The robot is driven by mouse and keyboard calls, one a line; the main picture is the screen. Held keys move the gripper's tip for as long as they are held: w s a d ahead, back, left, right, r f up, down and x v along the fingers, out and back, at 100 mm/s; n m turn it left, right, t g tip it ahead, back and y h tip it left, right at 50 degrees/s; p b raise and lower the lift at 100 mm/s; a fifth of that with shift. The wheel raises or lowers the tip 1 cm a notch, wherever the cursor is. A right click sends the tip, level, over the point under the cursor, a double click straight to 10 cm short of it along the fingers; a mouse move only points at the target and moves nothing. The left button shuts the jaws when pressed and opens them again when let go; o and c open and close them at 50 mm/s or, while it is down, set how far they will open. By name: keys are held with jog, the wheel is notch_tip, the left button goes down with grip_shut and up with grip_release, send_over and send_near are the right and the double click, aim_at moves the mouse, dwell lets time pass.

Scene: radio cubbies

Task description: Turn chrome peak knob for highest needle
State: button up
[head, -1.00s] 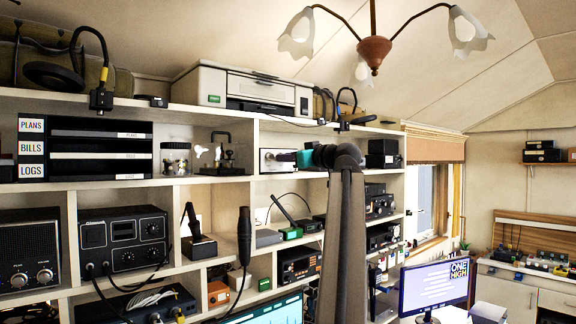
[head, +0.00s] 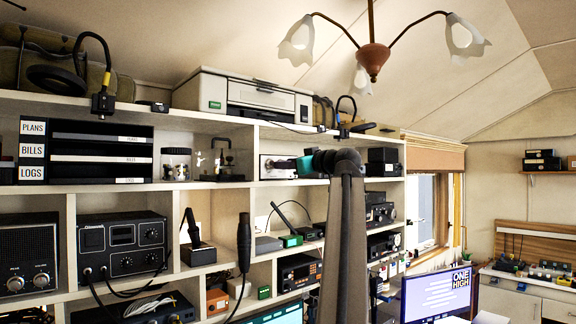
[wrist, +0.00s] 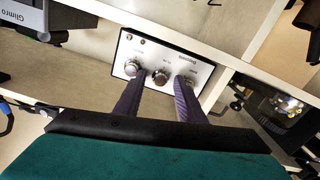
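A white-faced box (head: 264,167) stands in an upper cubby of the shelf wall. My gripper (head: 286,165) also shows in front of the box in the head view. I cannot make out a needle.
The cubby's shelf board (wrist: 88,92) and the upper board (wrist: 150,14) lie close to the gripper. A printer (head: 247,97) stands above. Radios (head: 122,243), a black microphone (head: 244,243) and a monitor (head: 437,294) are lower down.

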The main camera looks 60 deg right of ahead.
jog(key=b+v, duration=0.5)
jog(key=v, duration=0.8)
jog(key=shift+s+a, duration=0.2)
jog(key=shift+s, duration=0.15)
dwell(1.4)
jog(key=m+p, duration=0.2)
jog(key=m, duration=0.2)
jog(key=a+m+h+p, duration=0.1)
jog(key=m+p, duration=0.1)
jog(key=m, duration=0.3)
jog(key=m+p, duration=0.2)
jog(key=m, duration=0.3)
jog(key=shift+w+a+r+g+p, duration=0.15)
jog(key=shift+w+g+p, duration=0.15)
jog(key=shift+p, duration=0.1)
